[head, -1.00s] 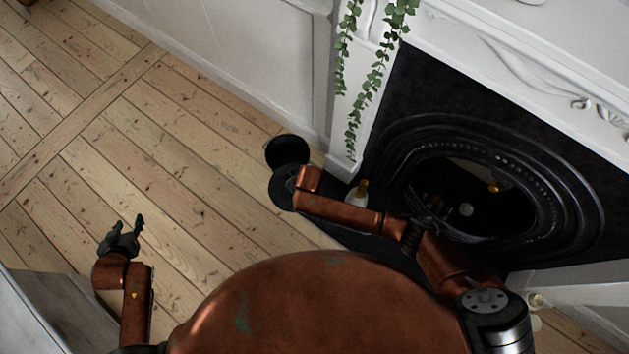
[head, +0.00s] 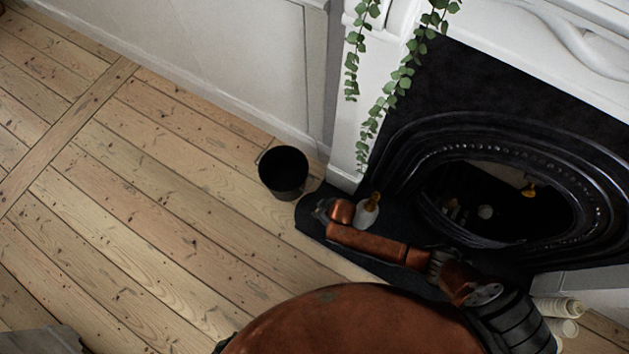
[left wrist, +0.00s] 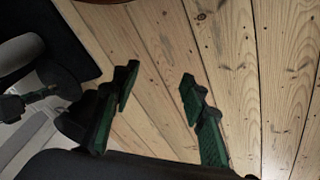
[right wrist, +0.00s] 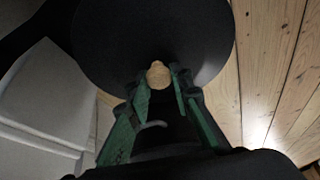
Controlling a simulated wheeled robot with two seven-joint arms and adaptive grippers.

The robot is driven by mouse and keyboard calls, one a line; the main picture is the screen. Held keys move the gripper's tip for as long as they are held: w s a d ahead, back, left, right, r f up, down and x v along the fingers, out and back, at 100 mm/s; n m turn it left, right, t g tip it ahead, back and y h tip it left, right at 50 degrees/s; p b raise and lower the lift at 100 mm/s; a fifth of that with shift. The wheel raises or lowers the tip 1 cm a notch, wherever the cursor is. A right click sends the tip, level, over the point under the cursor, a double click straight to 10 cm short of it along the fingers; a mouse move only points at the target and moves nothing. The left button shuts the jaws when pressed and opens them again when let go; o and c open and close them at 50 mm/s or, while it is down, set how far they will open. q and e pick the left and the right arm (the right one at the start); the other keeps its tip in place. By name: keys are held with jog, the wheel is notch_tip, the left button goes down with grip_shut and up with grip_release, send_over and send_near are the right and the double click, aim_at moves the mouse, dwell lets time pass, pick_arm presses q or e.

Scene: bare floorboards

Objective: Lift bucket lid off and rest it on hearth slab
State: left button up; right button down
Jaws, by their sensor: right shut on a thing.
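The dark bucket (head: 283,176) stands uncovered on the floorboards near the wall corner in the head view. My right gripper (right wrist: 160,80) is shut on the pale wooden knob of the dark round lid (right wrist: 150,30). In the head view, my right gripper and the lid are over the left end of the black hearth slab (head: 398,225). Lid and slab blend there, so I cannot tell whether they touch. My left gripper (left wrist: 157,85) is open and empty above the floorboards in the left wrist view.
A white bottle (head: 367,211) with an orange-brown top stands on the slab, close beside my right arm. The black fireplace surround (head: 450,135) rises behind. Ivy (head: 395,90) hangs from the mantel. Pale candles (head: 560,316) stand at right. Floor left of the bucket is clear.

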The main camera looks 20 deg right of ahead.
jog(key=d, duration=0.1)
jog(key=w+d+f, duration=0.1)
jog(key=shift+d+f, duration=0.3)
jog(key=shift+d+f+b, duration=0.1)
jog(key=shift+b, duration=0.2)
jog(key=shift+f+b, duration=0.95)
jog(key=shift+f, duration=0.15)
notch_tip(320, 180, down, 3)
jog(key=b, duration=0.3)
jog(key=shift+f+b, duration=0.55)
jog(key=shift+f, duration=0.05)
pick_arm(q)
jog(key=w+d+f+t, duration=0.1)
jog(key=w+f+t, duration=0.2)
jog(key=f, duration=0.7)
jog(key=shift+w+d+m+t+h, duration=0.2)
jog(key=shift+d+m+t+h, duration=0.15)
jog(key=shift+t, duration=0.45)
jog(key=shift+f, duration=0.2)
pick_arm(e)
jog(key=shift+f, duration=0.45)
